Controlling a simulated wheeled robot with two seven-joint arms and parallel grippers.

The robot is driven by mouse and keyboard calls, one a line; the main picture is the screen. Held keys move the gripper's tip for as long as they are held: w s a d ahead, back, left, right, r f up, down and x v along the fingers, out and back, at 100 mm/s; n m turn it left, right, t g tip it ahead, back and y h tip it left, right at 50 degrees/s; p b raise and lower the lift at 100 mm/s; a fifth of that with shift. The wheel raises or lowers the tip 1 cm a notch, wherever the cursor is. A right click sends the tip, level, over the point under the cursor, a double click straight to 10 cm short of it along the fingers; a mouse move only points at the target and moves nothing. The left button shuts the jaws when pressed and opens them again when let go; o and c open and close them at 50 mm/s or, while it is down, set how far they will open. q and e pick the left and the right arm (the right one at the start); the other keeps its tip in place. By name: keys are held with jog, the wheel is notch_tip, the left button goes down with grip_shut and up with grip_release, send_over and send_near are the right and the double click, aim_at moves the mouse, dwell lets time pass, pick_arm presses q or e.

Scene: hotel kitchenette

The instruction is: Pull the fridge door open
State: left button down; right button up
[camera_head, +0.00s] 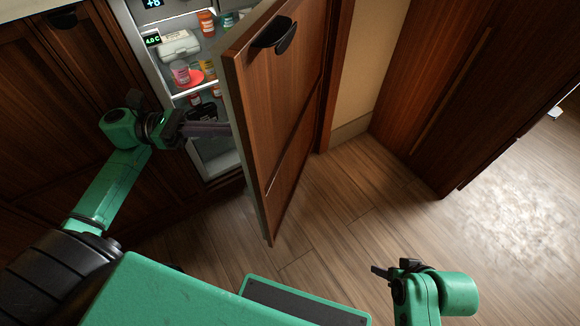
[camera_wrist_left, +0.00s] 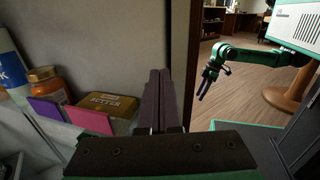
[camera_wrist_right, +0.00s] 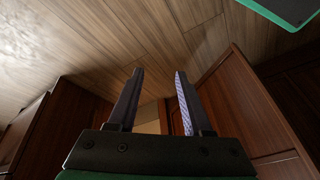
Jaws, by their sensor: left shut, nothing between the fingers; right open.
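The fridge door (camera_head: 287,120) is wood-fronted with a dark cup handle (camera_head: 274,33) near its top. It stands well open, swung out to the right of the lit fridge interior (camera_head: 190,60). My left gripper (camera_head: 228,131) is shut and empty, at the inner side of the door near its edge. In the left wrist view its closed fingers (camera_wrist_left: 158,100) are in front of the door's inner panel (camera_wrist_left: 110,45); I cannot tell whether they touch it. My right gripper (camera_head: 378,271) is open and empty over the floor at lower right, away from the door; its parted fingers (camera_wrist_right: 155,103) show in the right wrist view.
Fridge shelves hold jars, an egg-carton-like box (camera_head: 180,46) and a pink-lidded jar (camera_head: 181,73). Door shelves hold a butter box (camera_wrist_left: 108,106) and an orange-lidded jar (camera_wrist_left: 46,82). Wooden cabinets (camera_head: 430,75) stand at right. The wood floor (camera_head: 350,215) right of the door is clear.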

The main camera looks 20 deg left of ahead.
pick_arm(q)
jog(key=w+d+m, duration=0.1)
jog(key=w+d, duration=0.1)
jog(key=d, duration=1.2)
jog(key=shift+g+p, duration=0.3)
jog(key=shift+p, duration=0.15)
pick_arm(e)
jog(key=shift+s+d+r+g, duration=0.3)
jog(key=shift+s+d+r, duration=0.3)
jog(key=shift+d+r, duration=0.15)
pick_arm(q)
jog(key=shift+d, duration=0.1)
pick_arm(e)
jog(key=shift+w+a+r, duration=0.1)
